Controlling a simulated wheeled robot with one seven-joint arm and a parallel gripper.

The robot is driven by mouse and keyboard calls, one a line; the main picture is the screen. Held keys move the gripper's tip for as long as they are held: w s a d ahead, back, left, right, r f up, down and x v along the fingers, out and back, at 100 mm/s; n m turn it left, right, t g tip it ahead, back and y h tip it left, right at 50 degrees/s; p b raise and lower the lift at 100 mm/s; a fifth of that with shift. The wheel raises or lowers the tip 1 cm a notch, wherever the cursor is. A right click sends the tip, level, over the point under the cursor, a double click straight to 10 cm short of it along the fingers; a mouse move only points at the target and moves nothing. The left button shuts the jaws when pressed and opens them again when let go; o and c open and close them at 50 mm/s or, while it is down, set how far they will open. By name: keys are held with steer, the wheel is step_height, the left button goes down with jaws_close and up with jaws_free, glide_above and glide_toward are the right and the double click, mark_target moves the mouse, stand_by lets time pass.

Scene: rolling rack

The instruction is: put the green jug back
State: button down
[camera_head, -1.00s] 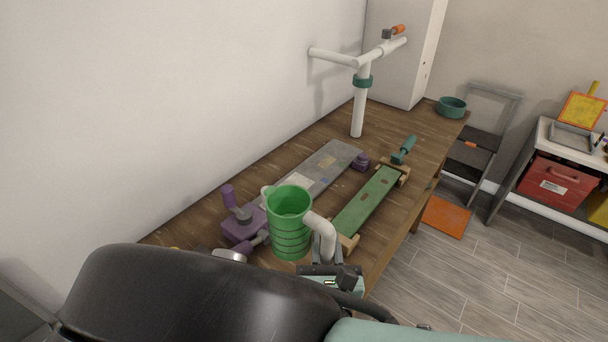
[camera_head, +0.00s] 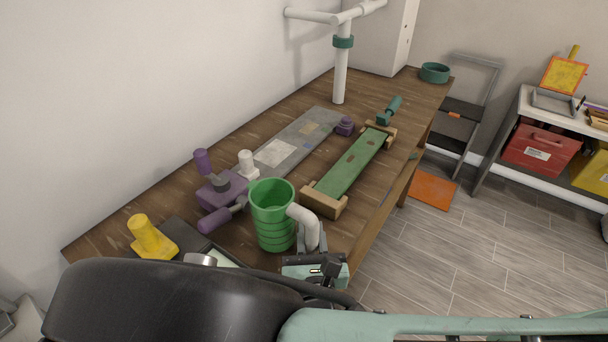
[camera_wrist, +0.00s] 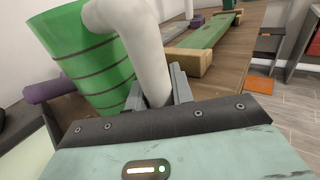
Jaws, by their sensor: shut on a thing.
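The green jug (camera_head: 273,226) is a ribbed, open-topped green vessel with a thick pale handle (camera_head: 304,219) on its right side. My gripper (camera_head: 311,244) is shut on that handle and holds the jug upright near the front edge of the wooden workbench (camera_head: 378,187). In the wrist view the jug (camera_wrist: 88,58) fills the upper left, and the handle (camera_wrist: 137,42) runs down between my gripper's fingers (camera_wrist: 158,95). The jug's base is partly hidden, so I cannot tell whether it touches the bench.
A purple tool (camera_head: 221,190), a white knob (camera_head: 248,164) and a yellow object (camera_head: 151,238) lie left of the jug. A green board on wooden blocks (camera_head: 354,162), a grey board (camera_head: 296,143) and a white post (camera_head: 341,75) stand behind. A teal bowl (camera_head: 435,72) sits at the far end.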

steer(key=shift+f+b, duration=0.35)
steer(key=shift+f, duration=0.2)
steer(key=c, duration=1.2)
jaws_free()
steer(key=shift+r, duration=0.15)
